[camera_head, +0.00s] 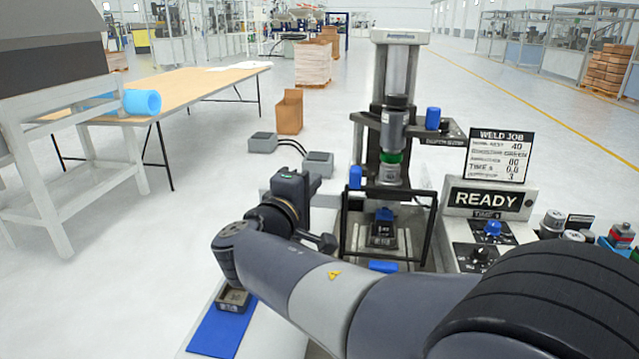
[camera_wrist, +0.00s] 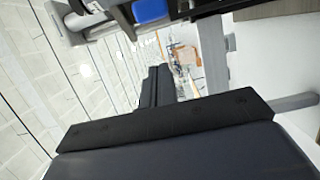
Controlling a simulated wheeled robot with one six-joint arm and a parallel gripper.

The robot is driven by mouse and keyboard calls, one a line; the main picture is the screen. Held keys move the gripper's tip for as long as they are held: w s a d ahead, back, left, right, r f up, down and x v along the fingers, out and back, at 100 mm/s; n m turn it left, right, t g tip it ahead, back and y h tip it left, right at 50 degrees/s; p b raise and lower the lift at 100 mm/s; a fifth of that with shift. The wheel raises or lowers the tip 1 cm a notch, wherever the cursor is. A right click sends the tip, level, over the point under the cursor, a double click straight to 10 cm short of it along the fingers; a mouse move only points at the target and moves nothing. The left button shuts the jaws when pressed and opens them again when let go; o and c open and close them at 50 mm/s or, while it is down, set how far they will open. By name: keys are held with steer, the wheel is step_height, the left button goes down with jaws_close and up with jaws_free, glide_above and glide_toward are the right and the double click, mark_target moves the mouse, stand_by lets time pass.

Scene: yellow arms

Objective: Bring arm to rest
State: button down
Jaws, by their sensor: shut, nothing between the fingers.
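My arm (camera_head: 290,275) reaches across the head view from the lower right, bends at the left and ends in a dark wrist (camera_head: 290,195) raised in front of the welding press. My gripper (camera_wrist: 157,74) shows in the wrist view as dark fingers beyond the dark gripper body. The fingers are together and hold nothing. In the head view the fingers cannot be made out clearly.
A small grey tray (camera_head: 234,300) sits on a blue mat (camera_head: 215,335) below my arm.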

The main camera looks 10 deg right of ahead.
steer(key=v, duration=0.7)
stand_by(0.3)
